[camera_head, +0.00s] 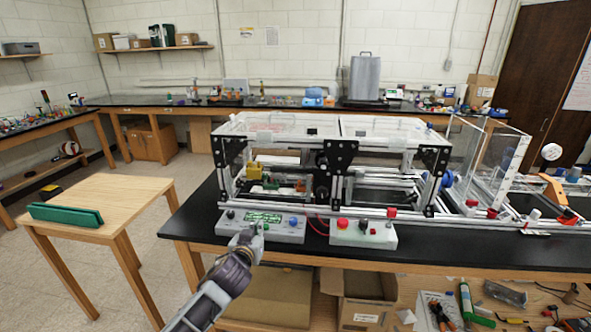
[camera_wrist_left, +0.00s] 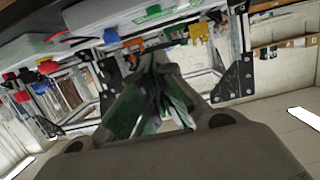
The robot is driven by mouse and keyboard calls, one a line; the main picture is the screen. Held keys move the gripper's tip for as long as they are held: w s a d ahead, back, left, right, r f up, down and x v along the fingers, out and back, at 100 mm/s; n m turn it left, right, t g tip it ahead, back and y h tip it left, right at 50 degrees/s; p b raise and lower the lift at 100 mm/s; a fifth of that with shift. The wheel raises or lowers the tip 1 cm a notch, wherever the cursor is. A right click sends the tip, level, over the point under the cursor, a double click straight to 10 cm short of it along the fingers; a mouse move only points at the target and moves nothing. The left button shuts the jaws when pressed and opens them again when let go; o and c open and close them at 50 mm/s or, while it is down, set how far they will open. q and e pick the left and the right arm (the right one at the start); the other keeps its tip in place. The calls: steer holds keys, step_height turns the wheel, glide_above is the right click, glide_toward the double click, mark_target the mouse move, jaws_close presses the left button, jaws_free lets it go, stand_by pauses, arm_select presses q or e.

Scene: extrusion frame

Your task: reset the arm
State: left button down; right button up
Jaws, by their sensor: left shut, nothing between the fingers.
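My left gripper (camera_head: 250,235) is at the end of my arm, which comes up from the bottom edge in the head view. It is shut and empty, just in front of a grey control box (camera_head: 268,228) with a green display. In the left wrist view its fingers (camera_wrist_left: 158,68) come together in the middle, with dark green surfaces along them. The extrusion frame (camera_head: 335,160) stands behind the boxes on the black bench (camera_head: 450,238). My right gripper is not in either view.
A second control box (camera_head: 362,233) with red buttons stands to the right. A small wooden table (camera_head: 120,205) at the left carries a green block (camera_head: 65,214). Clear panels (camera_head: 475,150) rise at the right. Open cardboard boxes (camera_head: 360,295) lie below the bench. Floor between table and bench is clear.

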arm_select(q)
steer(key=s+a+f+g, duration=0.1)
steer(key=a+f+g, duration=0.25)
steer(key=f, duration=1.85)
steer(key=s+a+f+g, duration=0.15)
steer(key=s+f, duration=0.25)
steer(key=f, duration=0.4)
steer(key=s+a+f+m+g, duration=0.1)
steer(key=s+a+f, duration=0.1)
steer(key=s+f, duration=0.35)
steer(key=s+a+f+g, duration=0.1)
steer(key=s+f, duration=0.2)
steer(key=f, duration=0.7)
steer(key=s+a+f+g+y, duration=0.1)
steer(key=s+f+g, duration=0.1)
steer(key=s+f, duration=0.85)
steer(key=s+f+g, duration=0.2)
steer(key=s+f, duration=0.4)
steer(key=s, duration=1.1)
steer(key=s+f+m+g, duration=0.1)
steer(key=s+f+g, duration=0.2)
steer(key=s, duration=1.4)
step_height(320, 180, down, 4)
steer(key=shift+d+f, duration=0.2)
